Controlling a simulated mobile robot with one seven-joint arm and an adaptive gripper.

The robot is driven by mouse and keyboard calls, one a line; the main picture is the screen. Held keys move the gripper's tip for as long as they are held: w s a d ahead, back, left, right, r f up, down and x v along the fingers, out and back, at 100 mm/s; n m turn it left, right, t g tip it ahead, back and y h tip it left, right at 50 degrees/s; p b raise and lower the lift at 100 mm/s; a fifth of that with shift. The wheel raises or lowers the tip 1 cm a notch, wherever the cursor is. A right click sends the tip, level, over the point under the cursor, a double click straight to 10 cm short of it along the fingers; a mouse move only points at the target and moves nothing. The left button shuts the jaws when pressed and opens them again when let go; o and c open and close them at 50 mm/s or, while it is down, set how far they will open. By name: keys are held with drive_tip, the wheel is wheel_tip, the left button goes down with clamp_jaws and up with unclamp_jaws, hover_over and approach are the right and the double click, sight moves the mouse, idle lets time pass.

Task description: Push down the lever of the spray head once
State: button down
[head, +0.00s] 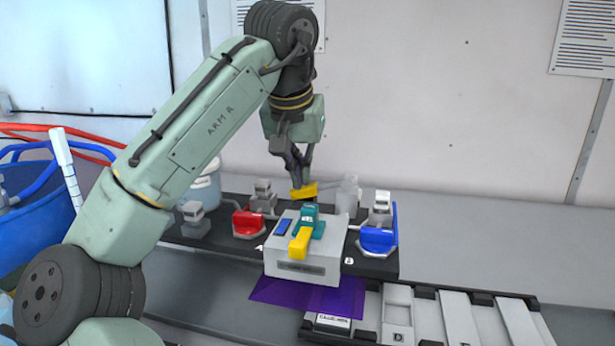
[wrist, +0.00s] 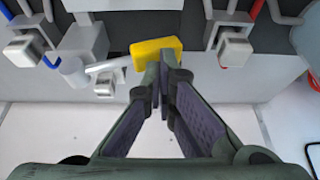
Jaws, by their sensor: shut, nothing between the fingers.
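A yellow lever (head: 303,191) sits behind the grey box, right under my fingertips. In the wrist view the yellow lever (wrist: 156,50) is a blunt block just beyond the fingertips. A pale grey arm and spout (wrist: 105,86) lie beside it and seem to belong to the same spray head; a pale grey body (head: 347,195) shows to the lever's right in the head view. My gripper (head: 299,184) points down with its fingers closed and nothing between them. In the wrist view the fingertips (wrist: 166,66) overlap the lever's edge; whether they touch it I cannot tell.
The grey box (head: 325,264) in front carries a teal fitting (head: 310,220) with another yellow handle (head: 299,244). A red handle (head: 249,224) is at left, a blue handle (head: 378,240) at right. The grey surface farther right is clear.

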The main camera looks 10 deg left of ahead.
drive_tip(key=shift+f, duration=0.3)
drive_tip(key=shift+r, duration=0.2)
wheel_tip(320, 180, up, 5)
drive_tip(key=p, duration=0.5)
drive_tip(key=shift+r, duration=0.2)
wheel_tip(320, 180, up, 2)
drive_tip(key=shift+r, duration=0.25)
idle(1.0)
